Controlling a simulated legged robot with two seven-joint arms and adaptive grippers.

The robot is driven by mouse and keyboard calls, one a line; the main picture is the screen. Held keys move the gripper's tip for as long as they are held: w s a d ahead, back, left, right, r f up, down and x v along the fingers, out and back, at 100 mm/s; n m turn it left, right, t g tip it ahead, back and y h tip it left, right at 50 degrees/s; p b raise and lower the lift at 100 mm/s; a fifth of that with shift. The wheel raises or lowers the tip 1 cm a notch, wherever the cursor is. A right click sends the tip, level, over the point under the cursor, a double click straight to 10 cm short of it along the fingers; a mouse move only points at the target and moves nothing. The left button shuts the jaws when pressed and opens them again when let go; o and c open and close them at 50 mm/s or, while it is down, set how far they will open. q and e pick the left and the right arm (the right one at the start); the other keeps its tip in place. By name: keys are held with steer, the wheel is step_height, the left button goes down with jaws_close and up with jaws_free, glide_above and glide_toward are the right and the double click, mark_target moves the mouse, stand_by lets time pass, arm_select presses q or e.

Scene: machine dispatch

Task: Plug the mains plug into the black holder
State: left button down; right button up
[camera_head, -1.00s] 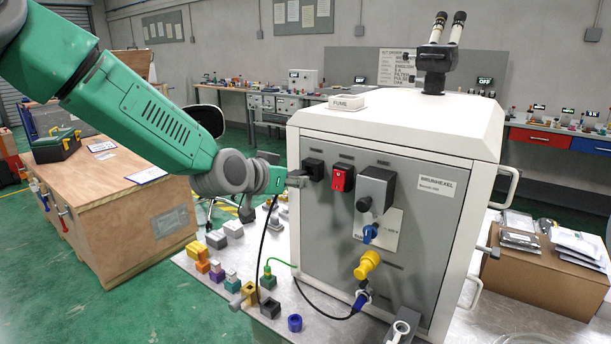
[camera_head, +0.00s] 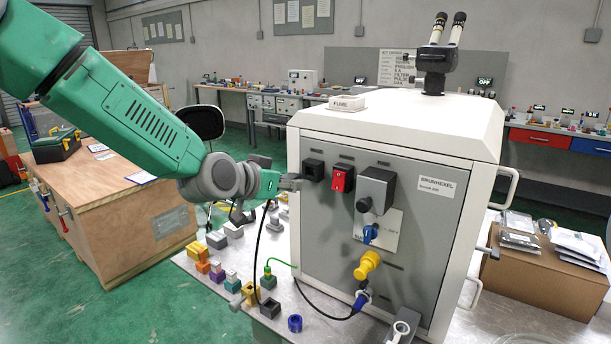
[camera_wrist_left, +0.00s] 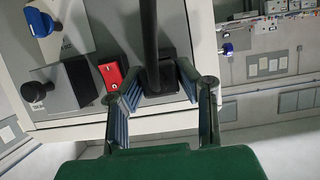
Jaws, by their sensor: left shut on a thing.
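The black holder (camera_head: 314,170) is a square black socket on the grey front panel of the white machine, left of a red switch. My left gripper (camera_head: 291,182) is just left of the holder, its fingertips close to the panel. In the left wrist view my gripper (camera_wrist_left: 160,88) is shut around the black mains plug, whose black cable (camera_wrist_left: 149,35) runs up between the fingers.
The red switch (camera_head: 342,178), a grey box with a knob (camera_head: 375,190) and a yellow connector (camera_head: 367,265) sit on the same panel. Coloured blocks (camera_head: 215,268) lie on the metal table at left. A wooden crate (camera_head: 110,205) stands farther left.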

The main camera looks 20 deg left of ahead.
arm_select(q)
steer(key=shift+r+p, duration=2.95)
steer(key=shift+r, duration=1.25)
